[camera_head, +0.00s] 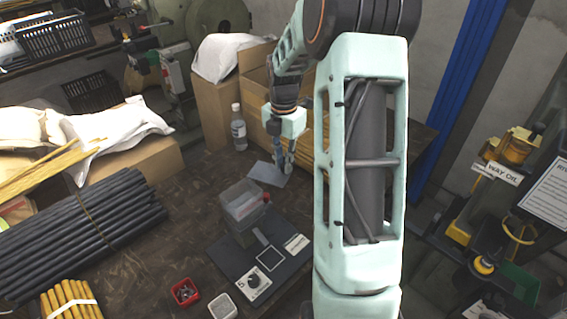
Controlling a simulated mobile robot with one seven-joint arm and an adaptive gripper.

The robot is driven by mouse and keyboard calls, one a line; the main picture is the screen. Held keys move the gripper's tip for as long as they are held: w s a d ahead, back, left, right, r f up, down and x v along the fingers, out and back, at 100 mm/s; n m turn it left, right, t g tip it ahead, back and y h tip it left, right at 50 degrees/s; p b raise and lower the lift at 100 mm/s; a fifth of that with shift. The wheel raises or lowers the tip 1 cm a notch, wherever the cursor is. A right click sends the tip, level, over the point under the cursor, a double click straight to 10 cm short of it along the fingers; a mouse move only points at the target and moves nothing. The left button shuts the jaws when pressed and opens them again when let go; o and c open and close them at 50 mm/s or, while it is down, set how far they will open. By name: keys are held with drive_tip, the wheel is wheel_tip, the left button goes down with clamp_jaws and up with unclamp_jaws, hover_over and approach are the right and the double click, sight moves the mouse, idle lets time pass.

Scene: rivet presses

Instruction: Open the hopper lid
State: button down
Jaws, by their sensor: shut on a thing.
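The hopper (240,203) is a clear, box-shaped bin on a dark machine base on the table. A thin blue-grey plate, which looks like the hopper lid (266,175), shows just beyond the hopper's far right side. My gripper (286,168) points down at the right edge of this plate and is shut on it. The hopper's top looks uncovered. Whether the lid touches the hopper or is hinged to it cannot be told. A small red part (266,197) sits at the hopper's right side.
The machine base (277,270) carries a dial and a white label. Red (185,292) and white (222,306) small bins stand in front. A clear bottle (239,128) and cardboard boxes (213,112) stand behind. Dark rods (80,230) lie left. My arm hides the right side.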

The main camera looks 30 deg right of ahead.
drive_tip(key=shift+w+d+n, duration=0.15)
drive_tip(key=shift+w+n, duration=0.3)
drive_tip(key=shift+n, duration=0.05)
drive_tip(key=c, duration=1.8)
unclamp_jaws()
drive_tip(key=shift+c, duration=0.2)
drive_tip(key=shift+r, duration=0.15)
wheel_tip(320, 180, up, 12)
drive_tip(key=shift+d, duration=0.1)
